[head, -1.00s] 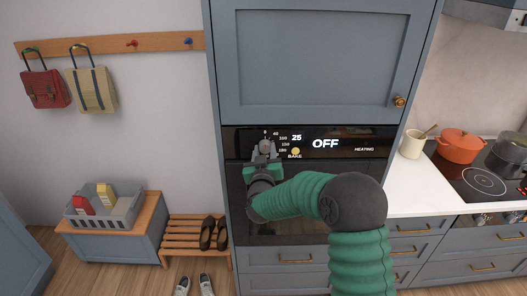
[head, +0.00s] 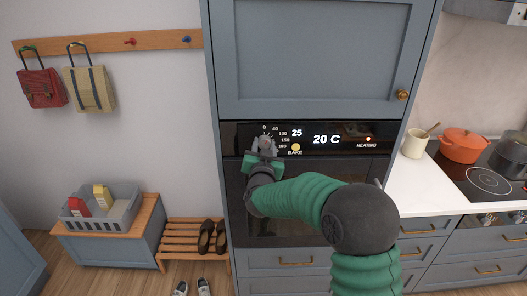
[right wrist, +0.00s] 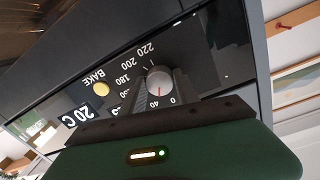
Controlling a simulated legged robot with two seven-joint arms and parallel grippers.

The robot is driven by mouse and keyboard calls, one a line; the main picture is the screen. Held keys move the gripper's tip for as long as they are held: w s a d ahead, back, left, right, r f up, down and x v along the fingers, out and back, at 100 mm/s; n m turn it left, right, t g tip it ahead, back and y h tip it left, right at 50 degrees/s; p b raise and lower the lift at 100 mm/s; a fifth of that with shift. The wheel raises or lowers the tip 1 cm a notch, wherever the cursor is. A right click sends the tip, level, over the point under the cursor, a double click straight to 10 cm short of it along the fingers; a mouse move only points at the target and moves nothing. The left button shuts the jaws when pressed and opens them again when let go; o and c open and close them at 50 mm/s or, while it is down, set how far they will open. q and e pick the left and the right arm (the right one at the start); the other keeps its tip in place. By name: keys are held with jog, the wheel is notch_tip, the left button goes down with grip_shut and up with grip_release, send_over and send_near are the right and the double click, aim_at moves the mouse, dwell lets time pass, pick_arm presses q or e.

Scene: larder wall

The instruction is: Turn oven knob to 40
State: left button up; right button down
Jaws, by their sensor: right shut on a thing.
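The oven's black control panel (head: 346,132) faces me at the middle of the head view. My right gripper (head: 265,147) reaches to the panel's left part and is shut on the oven knob. In the right wrist view the knob (right wrist: 159,83) is a round grey dial between the dark fingers, with a printed scale around it; 0 and 40 are near its lower edge there. The display (head: 327,139) reads 20 C. The heating light (head: 368,139) is lit. My left gripper is out of view.
A yellow bake button (head: 295,147) is just right of the knob. A cupboard door (head: 315,60) is above the panel. A counter with a cream pot (head: 415,144) and an orange pot (head: 462,145) is to the right.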

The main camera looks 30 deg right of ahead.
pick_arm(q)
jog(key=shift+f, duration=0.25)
pick_arm(e)
jog(key=shift+d+r+m, duration=0.1)
jog(key=shift+r+m, duration=0.05)
jog(key=shift+m, duration=0.15)
jog(key=c, duration=1.2)
grip_release()
jog(key=shift+s, duration=0.1)
jog(key=shift+o, duration=1.4)
jog(key=shift+s+r, duration=0.1)
jog(key=shift+s, duration=0.15)
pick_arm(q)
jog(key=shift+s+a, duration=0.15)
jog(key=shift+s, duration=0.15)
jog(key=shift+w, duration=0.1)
pick_arm(e)
jog(key=shift+a, duration=0.25)
